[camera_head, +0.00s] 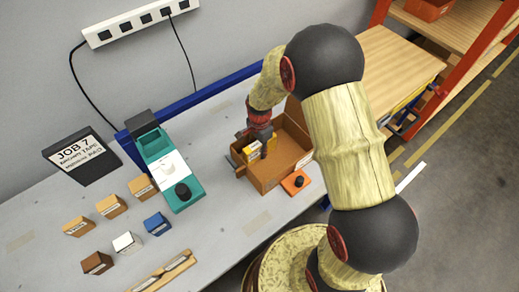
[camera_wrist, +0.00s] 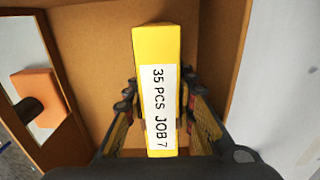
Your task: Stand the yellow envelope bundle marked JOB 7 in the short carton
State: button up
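The yellow envelope bundle (camera_wrist: 145,50) has a white label reading "35 PCS JOB7". In the wrist view it stands between the two fingers of my gripper (camera_wrist: 158,110), which are close against its sides. The brown open carton (camera_head: 266,183) stands on the table, and its inner walls and floor surround the bundle in the wrist view. In the head view the bundle (camera_head: 271,145) shows at the carton's left part, below my gripper (camera_head: 258,143). The bundle's lower end is hidden, so I cannot tell whether it touches the carton floor.
An orange block with a black knob (camera_head: 296,182) sits just in front of the carton. A teal device (camera_head: 172,172) stands to the left, with several small boxes (camera_head: 112,206) beyond it. A dark JOB 7 sign (camera_head: 78,157) stands at the back left.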

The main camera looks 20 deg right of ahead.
jog(key=o, duration=0.3)
jog(key=shift+o, duration=0.2)
notch_tip(320, 180, up, 13)
jog(key=p, duration=0.2)
jog(key=shift+f+p, duration=0.1)
jog(key=shift+p, duration=0.3)
notch_tip(320, 180, up, 10)
jog(key=s+f+n+t, duration=0.1)
jog(key=s+n, duration=0.2)
jog(key=s+r+n+t, duration=0.4)
jog(key=s+r+n, duration=0.7)
jog(key=s+r, duration=0.5)
jog(key=s, duration=0.3)
jog(key=shift+t, duration=0.3)
